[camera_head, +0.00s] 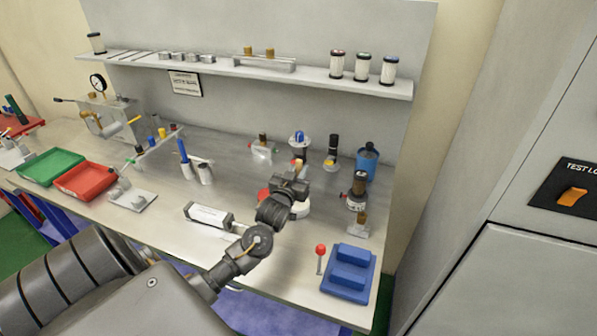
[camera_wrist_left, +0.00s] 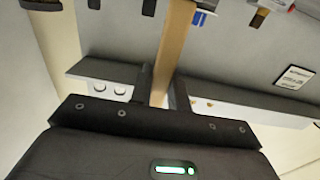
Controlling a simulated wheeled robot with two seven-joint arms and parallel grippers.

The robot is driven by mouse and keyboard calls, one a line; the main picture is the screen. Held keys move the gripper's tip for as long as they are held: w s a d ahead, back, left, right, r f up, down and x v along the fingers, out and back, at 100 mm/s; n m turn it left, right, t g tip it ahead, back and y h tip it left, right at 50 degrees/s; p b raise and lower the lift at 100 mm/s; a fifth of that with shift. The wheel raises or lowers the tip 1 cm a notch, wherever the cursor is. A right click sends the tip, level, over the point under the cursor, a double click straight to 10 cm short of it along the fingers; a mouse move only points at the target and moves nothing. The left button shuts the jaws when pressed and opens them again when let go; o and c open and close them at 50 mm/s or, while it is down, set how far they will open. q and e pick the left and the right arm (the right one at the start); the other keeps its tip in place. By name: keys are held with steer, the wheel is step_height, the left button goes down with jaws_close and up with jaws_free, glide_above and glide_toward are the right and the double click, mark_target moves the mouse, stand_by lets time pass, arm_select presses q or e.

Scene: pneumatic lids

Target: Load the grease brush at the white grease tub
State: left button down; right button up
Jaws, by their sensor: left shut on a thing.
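My left gripper (camera_head: 294,181) is over the middle of the bench, shut on the grease brush. In the left wrist view the brush's tan wooden handle (camera_wrist_left: 172,50) runs up between the two fingers (camera_wrist_left: 160,88). In the head view a small tan end of the brush (camera_head: 299,164) shows above the gripper. The bristles are hidden. The white round tub (camera_head: 301,209) stands right below the gripper, partly covered by it. I cannot tell whether the brush touches the grease. My right gripper is not in view.
A white cylinder (camera_head: 208,215) lies left of the gripper. A blue block fixture (camera_head: 350,266) and a red-knobbed lever (camera_head: 320,252) are front right. A blue cup (camera_head: 367,158) and small stands are behind. Red (camera_head: 86,181) and green trays (camera_head: 50,166) are left.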

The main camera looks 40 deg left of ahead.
mark_target(299, 160)
arm_select(q)
steer(key=shift+f+b, duration=0.35)
steer(key=shift+f, duration=0.2)
stand_by(0.5)
stand_by(0.5)
step_height(299, 160, up, 7)
steer(key=p, duration=0.7)
steer(key=shift+r, duration=0.1)
stand_by(0.7)
